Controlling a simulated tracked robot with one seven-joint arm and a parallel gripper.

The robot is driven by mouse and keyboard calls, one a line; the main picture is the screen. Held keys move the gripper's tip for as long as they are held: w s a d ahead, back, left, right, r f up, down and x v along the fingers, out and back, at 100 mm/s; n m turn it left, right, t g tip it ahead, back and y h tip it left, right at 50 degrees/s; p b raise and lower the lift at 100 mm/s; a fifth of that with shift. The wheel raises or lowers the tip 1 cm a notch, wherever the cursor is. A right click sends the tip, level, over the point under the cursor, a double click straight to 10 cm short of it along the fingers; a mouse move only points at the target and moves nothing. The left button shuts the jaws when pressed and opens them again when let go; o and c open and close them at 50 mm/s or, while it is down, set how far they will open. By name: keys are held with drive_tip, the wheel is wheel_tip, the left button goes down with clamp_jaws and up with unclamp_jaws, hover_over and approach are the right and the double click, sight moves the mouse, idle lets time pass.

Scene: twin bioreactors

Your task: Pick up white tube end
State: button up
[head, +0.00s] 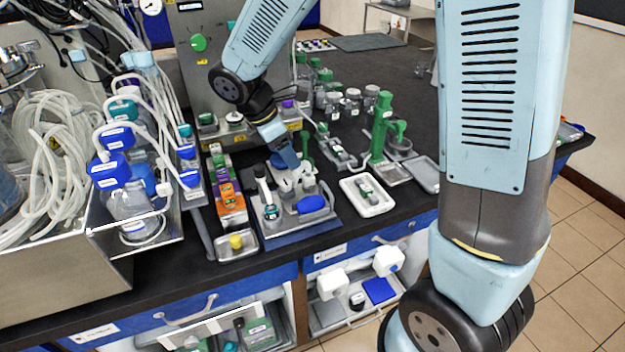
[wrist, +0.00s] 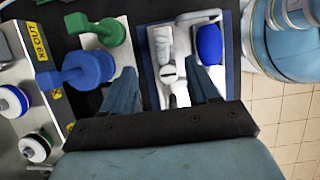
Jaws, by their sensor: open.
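My gripper (wrist: 163,75) is open, its two blue-grey fingers spread above a small tray (wrist: 182,40) on a dark blue mat. Between the fingers is a whitish rounded piece with a dark slot (wrist: 167,71); it may be the white tube end, but I cannot tell for sure. Nothing is visibly gripped. In the head view my gripper (head: 287,158) points down over the same tray (head: 325,213), which also holds a blue piece (head: 311,204). The fingers partly hide what lies beneath them there.
Left of the tray stand a row of coloured boxes (head: 231,204) and a small metal dish with a yellow piece (head: 237,243). A white tray (head: 367,196) and a green stand (head: 379,128) are to the right. A blue knob (wrist: 80,68) lies close left of my fingers.

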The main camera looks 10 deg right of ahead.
sight(303, 177)
drive_tip(key=shift+x, duration=4.2)
drive_tip(key=shift+s, duration=0.2)
clamp_jaws()
